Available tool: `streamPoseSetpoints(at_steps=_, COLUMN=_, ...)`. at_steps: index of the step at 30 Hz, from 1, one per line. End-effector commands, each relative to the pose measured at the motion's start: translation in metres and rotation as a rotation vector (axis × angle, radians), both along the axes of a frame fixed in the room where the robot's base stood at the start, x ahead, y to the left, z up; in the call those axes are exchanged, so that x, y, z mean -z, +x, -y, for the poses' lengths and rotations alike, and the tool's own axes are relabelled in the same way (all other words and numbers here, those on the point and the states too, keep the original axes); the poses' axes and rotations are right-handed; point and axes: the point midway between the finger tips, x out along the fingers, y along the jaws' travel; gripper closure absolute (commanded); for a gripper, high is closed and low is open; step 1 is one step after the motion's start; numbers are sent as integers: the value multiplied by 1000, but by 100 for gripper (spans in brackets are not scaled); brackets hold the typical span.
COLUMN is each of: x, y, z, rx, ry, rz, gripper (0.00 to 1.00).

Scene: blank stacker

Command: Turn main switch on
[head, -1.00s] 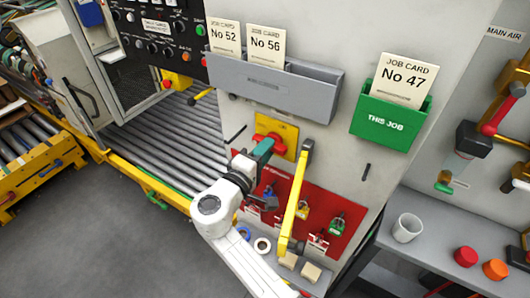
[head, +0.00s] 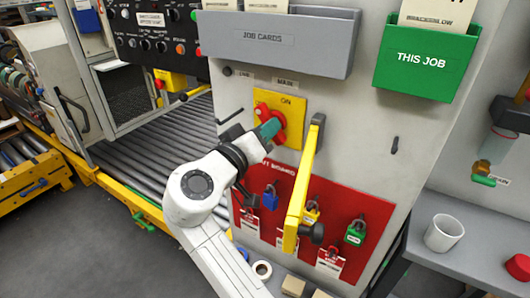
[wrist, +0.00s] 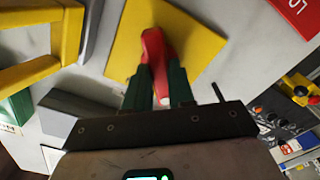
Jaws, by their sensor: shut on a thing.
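The main switch is a red rotary handle (head: 268,117) on a yellow plate (head: 291,129) fixed to the grey cabinet. The word ON shows at the plate's top in the head view. My gripper (head: 269,129) has its green fingers closed on the red handle. In the wrist view, my gripper (wrist: 162,88) has one finger on each side of the red handle (wrist: 154,52), with the yellow plate (wrist: 112,45) behind it. In the head view the handle looks tilted, with its upper end toward the left; its lower part is partly hidden by my fingers.
A yellow bar (head: 301,190) stands out from the cabinet just right of the switch. Below is a red board (head: 338,205) with padlocks and tags. A grey job card holder (head: 275,52) and a green one (head: 423,57) are above. A white cup (head: 444,233) stands on the right shelf.

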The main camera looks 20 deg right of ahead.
Motion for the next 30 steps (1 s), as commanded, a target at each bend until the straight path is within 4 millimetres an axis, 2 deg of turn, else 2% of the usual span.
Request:
streamPoseSetpoints(at_steps=1, x=11, y=0, z=0, rx=-1, ry=29, rz=36, gripper=100)
streamPoseSetpoints(at_steps=15, x=8, y=0, z=-1, rx=1, ry=271, rz=368, gripper=100)
streamPoseSetpoints(at_steps=30, x=3, y=0, z=0, rx=1, ry=395, rz=537, gripper=100)
